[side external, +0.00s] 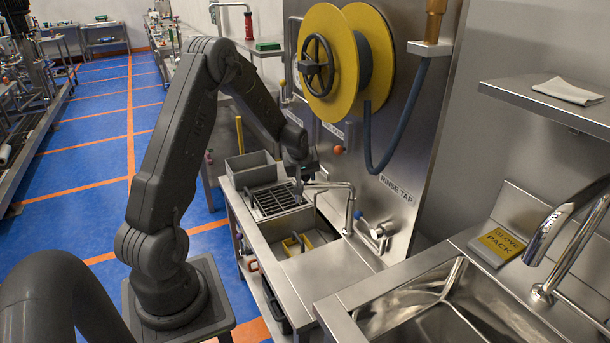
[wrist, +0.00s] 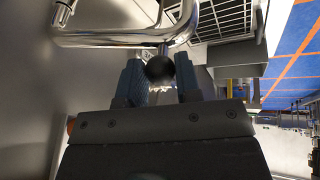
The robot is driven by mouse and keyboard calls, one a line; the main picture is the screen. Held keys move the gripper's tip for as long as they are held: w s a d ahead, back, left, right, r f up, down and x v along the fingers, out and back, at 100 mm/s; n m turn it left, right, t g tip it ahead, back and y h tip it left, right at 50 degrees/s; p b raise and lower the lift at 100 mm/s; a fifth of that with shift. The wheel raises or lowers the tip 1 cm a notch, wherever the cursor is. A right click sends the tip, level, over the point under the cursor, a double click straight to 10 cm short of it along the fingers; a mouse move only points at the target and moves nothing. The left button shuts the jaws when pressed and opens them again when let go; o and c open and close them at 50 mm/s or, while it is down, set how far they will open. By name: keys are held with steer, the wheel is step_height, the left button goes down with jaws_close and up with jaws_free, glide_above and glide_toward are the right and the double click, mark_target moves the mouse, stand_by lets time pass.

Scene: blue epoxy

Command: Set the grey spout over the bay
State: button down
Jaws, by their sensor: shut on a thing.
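The grey spout (side external: 330,185) is a bent metal tube that rises from a post at the back of the steel counter and reaches left. In the wrist view the spout (wrist: 110,40) crosses the upper left, with a dark round knob (wrist: 160,72) at its near end. My gripper (wrist: 160,85) has its two blue-grey fingers shut on this knob; in the side view my gripper (side external: 302,180) is at the spout's left end. The sink bay (side external: 318,228) lies in front of the spout, with a yellow item (side external: 297,243) inside. The spout's outlet is hard to make out.
A slatted drain rack (side external: 272,202) lies left of the sink bay, with a grey open bin (side external: 252,168) behind it. The counter front right of the bay (side external: 330,268) is clear.

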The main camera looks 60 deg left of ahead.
steer(key=c, duration=0.8)
jaws_free()
steer(key=shift+s+d+r, duration=0.1)
steer(key=shift+v, duration=6.8)
